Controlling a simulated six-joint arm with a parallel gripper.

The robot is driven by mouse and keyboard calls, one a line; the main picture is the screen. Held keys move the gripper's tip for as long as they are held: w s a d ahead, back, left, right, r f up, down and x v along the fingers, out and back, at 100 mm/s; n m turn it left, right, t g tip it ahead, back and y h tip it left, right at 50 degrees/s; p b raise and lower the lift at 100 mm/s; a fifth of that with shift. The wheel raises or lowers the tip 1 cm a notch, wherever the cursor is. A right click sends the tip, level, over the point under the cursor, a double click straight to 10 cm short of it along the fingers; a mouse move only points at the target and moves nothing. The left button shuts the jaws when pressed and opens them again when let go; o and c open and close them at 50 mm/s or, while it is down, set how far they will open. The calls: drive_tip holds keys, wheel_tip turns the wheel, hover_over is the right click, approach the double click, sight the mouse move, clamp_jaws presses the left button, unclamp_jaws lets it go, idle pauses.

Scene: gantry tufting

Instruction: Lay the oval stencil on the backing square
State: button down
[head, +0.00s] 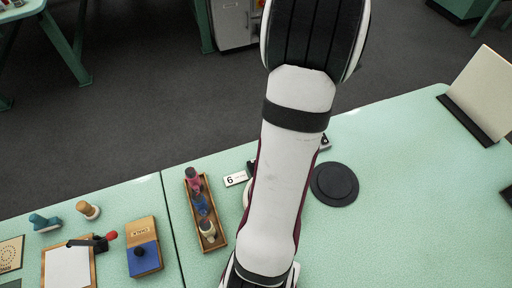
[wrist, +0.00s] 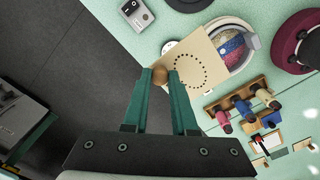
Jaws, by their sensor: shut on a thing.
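In the wrist view my gripper (wrist: 160,77) has its two green fingers closed on a round wooden knob (wrist: 160,74). The knob sits at the edge of a cream square plate with an oval of dark dots, the oval stencil (wrist: 204,50). The stencil hangs out beyond the fingertips, over the mint table; I cannot tell its height. In the head view my arm hides the gripper and the stencil. I cannot make out the backing square for certain in either view.
A dark disc (head: 334,184) lies right of my arm. A cream panel (head: 485,90) leans at far right.

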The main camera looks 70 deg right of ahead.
drive_tip(key=w+a+r, duration=0.2)
drive_tip(key=w+a, duration=0.5)
drive_tip(key=w, duration=0.4)
drive_tip(key=w+a+r, duration=0.3)
drive_tip(key=w+a, duration=0.4)
drive_tip(key=w, duration=0.4)
drive_tip(key=w+a+r, duration=0.2)
drive_tip(key=w+a, duration=0.2)
drive_tip(key=a, duration=0.9)
drive_tip(key=w+a+r, duration=0.2)
drive_tip(key=w+a, duration=0.1)
drive_tip(key=a, duration=0.9)
drive_tip(key=w+a+f+n, duration=0.9)
drive_tip(key=a+n, duration=0.2)
drive_tip(key=n, duration=0.8)
drive_tip(key=a+f+n, duration=0.3)
drive_tip(key=f+n, duration=0.1)
drive_tip(key=n, duration=0.1)
drive_tip(key=w+a+f+n, duration=0.1)
drive_tip(key=a+f+n, duration=0.3)
drive_tip(key=n, duration=0.2)
drive_tip(key=w+a+f+n, duration=0.1)
drive_tip(key=a+f+n, duration=0.2)
drive_tip(key=n, duration=0.3)
drive_tip(key=shift+a+f, duration=0.35)
drive_tip(key=shift+f, duration=0.2)
wheel_tip(320, 180, down, 5)
drive_tip(key=shift+s+r, duration=0.1)
drive_tip(key=shift+f, duration=0.2)
